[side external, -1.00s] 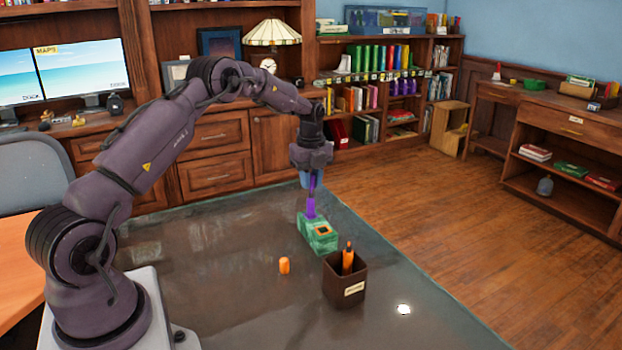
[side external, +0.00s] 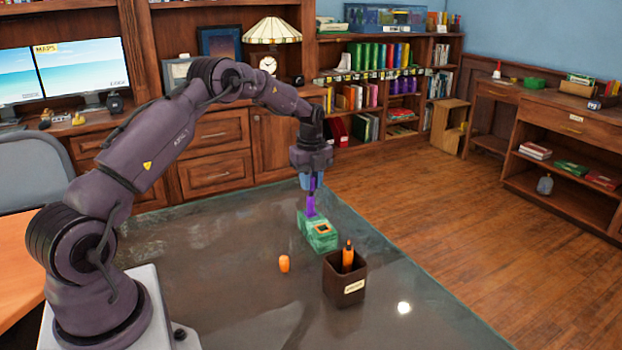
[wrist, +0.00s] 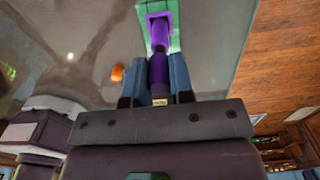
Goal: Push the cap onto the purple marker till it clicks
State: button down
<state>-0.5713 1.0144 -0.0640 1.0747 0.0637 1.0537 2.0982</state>
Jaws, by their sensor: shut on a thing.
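My gripper (side external: 311,184) is shut on the purple marker (side external: 311,201) and holds it upright, tip end down, over the green block (side external: 320,238). In the wrist view the marker (wrist: 157,72) sits between the blue fingers. Its lower end meets a brighter purple piece (wrist: 160,32), which looks like the cap, standing in the green block (wrist: 174,40). A step in width shows where the two meet; I cannot tell whether the cap is fully seated. The block's other slot, rimmed in orange, is empty of any purple piece.
A small orange cap (side external: 284,263) stands on the dark desk (side external: 220,290) in front of the block. A dark brown pen cup (side external: 344,286) holding an orange marker (side external: 347,257) stands close to the block's near side. The desk's left part is clear.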

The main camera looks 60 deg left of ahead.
jog(key=shift+f, duration=1)
jog(key=shift+c, duration=2.2)
grip_release()
jog(key=shift+r, duration=0.1)
jog(key=shift+r, duration=3.45)
